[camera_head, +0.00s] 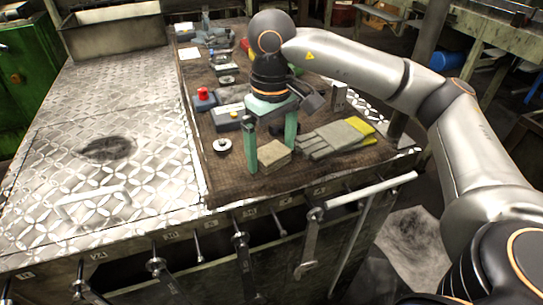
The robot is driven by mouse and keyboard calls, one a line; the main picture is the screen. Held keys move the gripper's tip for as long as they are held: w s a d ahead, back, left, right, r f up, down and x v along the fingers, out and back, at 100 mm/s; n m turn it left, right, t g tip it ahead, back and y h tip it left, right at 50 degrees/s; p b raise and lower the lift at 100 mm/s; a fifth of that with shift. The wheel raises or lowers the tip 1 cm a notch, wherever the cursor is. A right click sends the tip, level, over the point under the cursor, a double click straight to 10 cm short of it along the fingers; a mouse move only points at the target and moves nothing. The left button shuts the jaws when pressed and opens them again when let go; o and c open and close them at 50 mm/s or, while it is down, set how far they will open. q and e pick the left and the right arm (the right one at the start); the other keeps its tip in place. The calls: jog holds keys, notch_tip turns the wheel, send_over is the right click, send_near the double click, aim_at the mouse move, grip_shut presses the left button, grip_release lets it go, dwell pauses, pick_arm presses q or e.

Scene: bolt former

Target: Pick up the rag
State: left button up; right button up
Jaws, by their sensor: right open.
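A small folded tan cloth, which looks like the rag (275,162), lies on the brown mat near the front edge of the workbench. My right gripper (272,155) points down over it with its two green fingers spread apart. One finger stands at the left of the cloth and the other at its back right. The cloth shows between the fingertips, and I cannot tell whether they touch it. My left gripper is not in view.
Grey and yellow gloves (340,138) lie right of the rag. A round metal part (222,145) and a box with a red button (204,98) lie to the left. Wrenches (306,250) hang along the bench front. The patterned metal top at left is mostly clear.

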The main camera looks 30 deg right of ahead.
aim_at(271, 151)
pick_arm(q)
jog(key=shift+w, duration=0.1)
pick_arm(e)
jog(key=shift+c, duration=0.2)
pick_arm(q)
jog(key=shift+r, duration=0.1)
pick_arm(e)
jog(key=c, duration=1.1)
jog(key=shift+o, duration=0.2)
jog(key=shift+r, duration=0.5)
notch_tip(271, 151, up, 2)
jog(key=shift+r, duration=0.15)
pick_arm(q)
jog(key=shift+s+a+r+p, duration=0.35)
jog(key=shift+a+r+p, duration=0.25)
jog(key=shift+p, duration=0.6)
pick_arm(e)
jog(key=s+a+r, duration=0.3)
jog(key=s+r, duration=0.1)
jog(key=s, duration=0.2)
jog(key=s+a+r, duration=0.2)
jog(key=s+r, duration=0.3)
jog(key=s, duration=0.1)
jog(key=shift+s+a+r, duration=0.3)
jog(key=shift+s+a, duration=0.1)
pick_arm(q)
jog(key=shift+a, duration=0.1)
